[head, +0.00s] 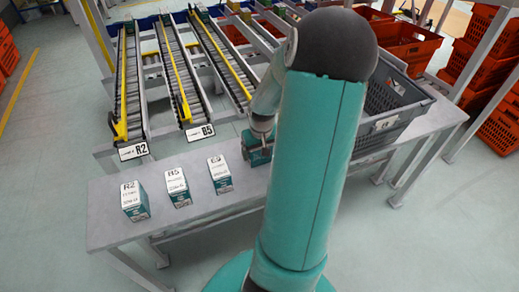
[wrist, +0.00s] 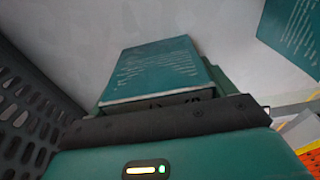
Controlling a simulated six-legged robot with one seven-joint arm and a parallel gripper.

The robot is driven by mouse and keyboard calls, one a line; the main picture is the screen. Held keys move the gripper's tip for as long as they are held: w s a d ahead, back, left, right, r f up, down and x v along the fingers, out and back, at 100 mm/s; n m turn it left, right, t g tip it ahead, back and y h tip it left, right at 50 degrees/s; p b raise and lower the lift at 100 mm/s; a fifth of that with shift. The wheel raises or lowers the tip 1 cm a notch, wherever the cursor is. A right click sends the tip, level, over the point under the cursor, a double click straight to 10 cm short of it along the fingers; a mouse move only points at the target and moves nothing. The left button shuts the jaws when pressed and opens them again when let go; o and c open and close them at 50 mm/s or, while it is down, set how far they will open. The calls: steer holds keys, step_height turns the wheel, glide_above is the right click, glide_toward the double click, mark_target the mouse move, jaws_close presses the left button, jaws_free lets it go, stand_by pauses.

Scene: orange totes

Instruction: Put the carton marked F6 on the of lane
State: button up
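My gripper (head: 259,143) is low over the grey table, right at a teal carton (head: 258,157). In the wrist view a teal carton (wrist: 155,70) with small print lies straight ahead beyond the dark gripper edge; marks on its near end are mostly hidden. The fingers are not clear, so I cannot tell whether they are closed on it. I cannot make out F6 surely on any carton.
Roller lanes signed R2 (head: 133,150) and B5 (head: 200,132) lie beyond the table; another lane (head: 222,55) is to their right, its sign hidden. A dark grey crate (head: 392,105) stands on the table's right. Orange totes (head: 480,60) are stacked farther right.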

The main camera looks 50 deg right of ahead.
steer(key=shift+o, duration=1.3)
steer(key=shift+r, duration=0.15)
